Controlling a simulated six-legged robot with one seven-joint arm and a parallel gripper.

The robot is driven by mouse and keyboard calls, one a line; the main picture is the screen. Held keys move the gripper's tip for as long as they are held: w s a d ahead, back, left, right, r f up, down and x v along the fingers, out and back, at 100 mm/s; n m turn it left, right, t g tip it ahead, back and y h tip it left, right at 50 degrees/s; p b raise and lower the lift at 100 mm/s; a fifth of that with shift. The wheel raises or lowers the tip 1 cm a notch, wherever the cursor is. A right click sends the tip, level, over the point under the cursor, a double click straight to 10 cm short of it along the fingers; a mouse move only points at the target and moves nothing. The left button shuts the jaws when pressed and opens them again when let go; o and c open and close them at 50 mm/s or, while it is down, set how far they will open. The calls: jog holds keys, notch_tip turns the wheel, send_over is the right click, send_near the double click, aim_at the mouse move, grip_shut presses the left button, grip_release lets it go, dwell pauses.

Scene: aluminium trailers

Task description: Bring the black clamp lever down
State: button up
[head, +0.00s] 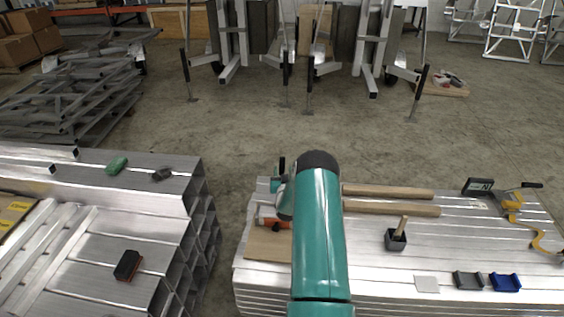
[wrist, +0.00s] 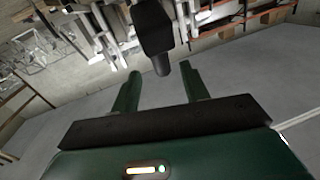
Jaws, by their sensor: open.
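The black clamp lever (wrist: 154,30) shows large in the wrist view, with a narrower dark tip pointing down towards the gap between my fingers. In the head view, a small upright black piece (head: 282,164) beside my arm may be the same lever; I cannot be sure. My gripper (wrist: 160,88) is open, its two green fingers spread with nothing held between them. The lever lies just beyond the fingertips; contact cannot be told. In the head view my teal arm hides most of my gripper and the clamp's base.
An orange-red tool (head: 272,222) lies by a wooden board (head: 268,246) on the right aluminium stack (head: 350,270). A floor gap separates the left stack (head: 150,215).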

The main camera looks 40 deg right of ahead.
aim_at(282, 164)
jog(key=x, duration=0.7)
jog(key=shift+w, duration=0.1)
grip_shut()
